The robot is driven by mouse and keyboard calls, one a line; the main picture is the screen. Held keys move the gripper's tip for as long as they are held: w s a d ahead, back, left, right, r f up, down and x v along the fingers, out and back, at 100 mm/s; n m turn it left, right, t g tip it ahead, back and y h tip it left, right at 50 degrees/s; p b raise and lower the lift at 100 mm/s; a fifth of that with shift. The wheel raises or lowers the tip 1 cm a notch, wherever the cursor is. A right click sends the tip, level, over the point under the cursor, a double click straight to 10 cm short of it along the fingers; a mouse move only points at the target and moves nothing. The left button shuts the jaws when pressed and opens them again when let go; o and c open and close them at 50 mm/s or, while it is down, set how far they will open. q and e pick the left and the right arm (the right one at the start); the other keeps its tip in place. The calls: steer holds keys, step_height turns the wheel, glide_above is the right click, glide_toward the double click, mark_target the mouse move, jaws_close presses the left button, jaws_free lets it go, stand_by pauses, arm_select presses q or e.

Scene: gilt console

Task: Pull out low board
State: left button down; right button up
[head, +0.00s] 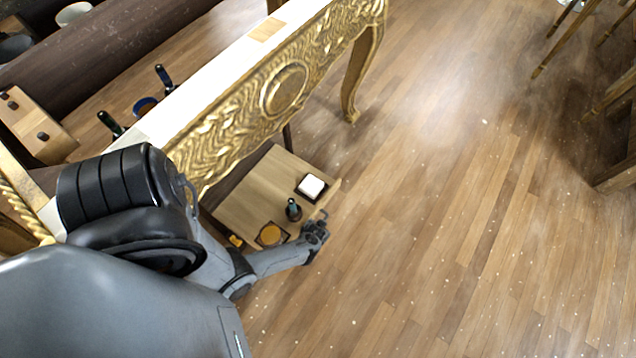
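The low board (246,193) is a light wooden shelf under the gilt console (236,105), extending past the console's front toward the open floor. On it are a white block on a dark square (311,187), a dark bottle (293,210), a round orange item on a dark square (270,234) and a small yellow-and-black item (235,241). My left gripper (320,221) is at the board's outer edge, near the bottle. It is too small to tell whether its fingers are open or touch the edge. My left arm hides the console's near end. My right gripper is not in view.
The wooden floor (450,200) right of the board is clear. A gilt console leg (362,70) stands beyond the board. Chair legs (560,40) are at the upper right. Bottles (110,123) and a wooden box with dark knobs (35,125) are behind the console.

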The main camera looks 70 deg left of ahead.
arm_select(q)
steer(key=shift+s, duration=0.1)
steer(key=c, duration=1.1)
jaws_free()
steer(key=shift+a, duration=0.2)
steer(key=shift+d+r, duration=0.1)
steer(key=shift+d, duration=0.05)
steer(key=p+v, duration=0.8)
steer(key=v, duration=0.2)
steer(key=shift+s+r, duration=0.1)
steer(key=shift+r, duration=0.2)
